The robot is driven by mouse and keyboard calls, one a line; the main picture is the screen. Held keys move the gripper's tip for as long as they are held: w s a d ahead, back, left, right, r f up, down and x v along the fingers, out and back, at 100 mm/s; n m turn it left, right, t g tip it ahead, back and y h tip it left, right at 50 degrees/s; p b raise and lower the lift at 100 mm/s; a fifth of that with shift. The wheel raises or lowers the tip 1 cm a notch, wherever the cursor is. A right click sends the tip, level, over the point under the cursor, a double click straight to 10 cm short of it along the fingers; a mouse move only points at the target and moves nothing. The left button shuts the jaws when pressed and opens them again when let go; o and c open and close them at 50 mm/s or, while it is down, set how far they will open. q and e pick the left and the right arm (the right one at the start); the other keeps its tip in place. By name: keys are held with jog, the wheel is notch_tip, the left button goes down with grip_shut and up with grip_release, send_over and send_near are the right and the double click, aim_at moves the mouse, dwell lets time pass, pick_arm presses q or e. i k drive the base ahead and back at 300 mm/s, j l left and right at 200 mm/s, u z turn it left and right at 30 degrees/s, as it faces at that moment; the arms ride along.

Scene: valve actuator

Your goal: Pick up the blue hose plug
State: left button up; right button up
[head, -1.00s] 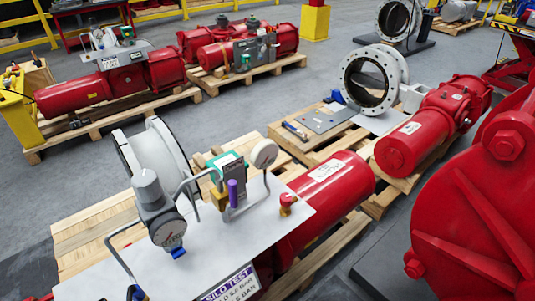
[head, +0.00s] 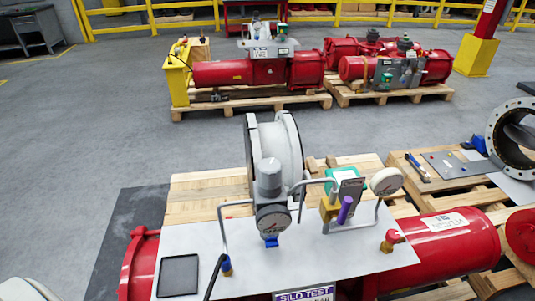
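A white panel (head: 340,258) lies over the red actuator in the foreground. At its left a bent grey tube ends in a small blue fitting (head: 226,266) with a yellowish collar, beside a black hose (head: 213,280). Another small blue piece (head: 271,242) sits just under the pressure gauge (head: 273,221). I cannot tell for sure which of these is the blue hose plug.
A dark square tray (head: 178,275) lies on the panel's left end. A purple-topped valve (head: 345,209), a white gauge (head: 386,181) and a red knob (head: 393,237) stand to the right. Floor (head: 90,150) is clear at left.

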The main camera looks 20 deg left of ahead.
aim_at(226, 266)
jog(key=u, duration=1.1)
